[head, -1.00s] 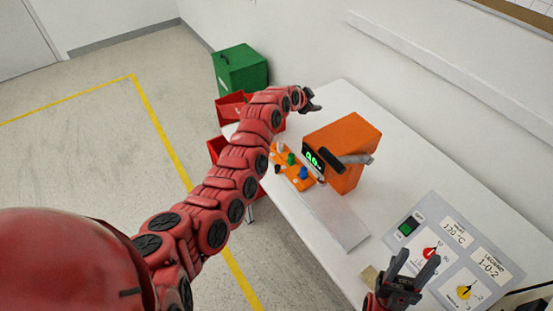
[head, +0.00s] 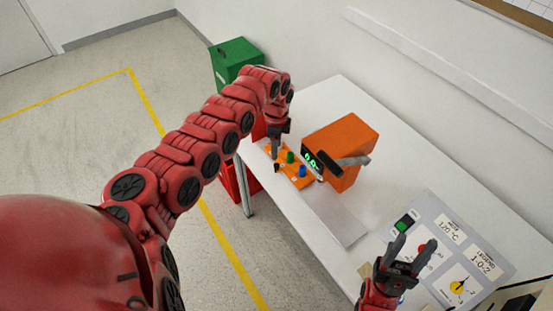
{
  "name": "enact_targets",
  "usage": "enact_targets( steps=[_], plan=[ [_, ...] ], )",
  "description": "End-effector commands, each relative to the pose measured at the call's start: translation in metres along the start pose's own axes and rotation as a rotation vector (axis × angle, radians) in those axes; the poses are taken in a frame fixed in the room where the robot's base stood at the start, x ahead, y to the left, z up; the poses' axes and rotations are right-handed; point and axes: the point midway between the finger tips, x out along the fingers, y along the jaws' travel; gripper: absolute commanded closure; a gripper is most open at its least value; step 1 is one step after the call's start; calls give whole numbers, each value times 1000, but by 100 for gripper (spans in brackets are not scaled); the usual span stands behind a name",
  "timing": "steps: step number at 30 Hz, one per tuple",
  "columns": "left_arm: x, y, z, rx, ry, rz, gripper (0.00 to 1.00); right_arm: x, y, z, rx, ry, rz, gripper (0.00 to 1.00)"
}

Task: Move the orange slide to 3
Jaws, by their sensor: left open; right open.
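An orange strip (head: 301,183) with a green knob (head: 291,157), a blue knob (head: 302,171) and a dark knob lies on the white table. It is beside an orange box (head: 345,142) with a green-lit display (head: 311,160). I cannot make out which part is the orange slide, or a 3 mark. My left gripper (head: 276,152) is open, pointing down at the strip's far end. I cannot tell if it touches anything there. My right gripper (head: 414,244) is open and empty, fingers up, in front of the grey panel (head: 432,208).
The grey panel carries a yellow knob (head: 457,287), a partly hidden red knob and a green switch (head: 405,222). A grey plate (head: 335,218) lies in front of the orange box. A green box (head: 236,58) stands beyond the table, and a wall runs behind it.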

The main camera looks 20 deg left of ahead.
Motion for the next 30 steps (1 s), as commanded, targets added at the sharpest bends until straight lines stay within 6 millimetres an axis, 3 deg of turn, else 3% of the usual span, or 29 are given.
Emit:
enact_targets(
  steps=[6,12,26,30],
  plan=[
    [50,1,-3,2,3,3,44,13,1,-2,0,0,0,50],
    [79,0,-2,0,3,-1,44,12,1,-2,0,0,0,50],
    [90,-1,-1,-1,1,-3,44,12,1,-2,0,0,0,50],
    [90,-1,-1,-1,1,-3,65,12,1,-2,0,0,0,50]
  ],
)
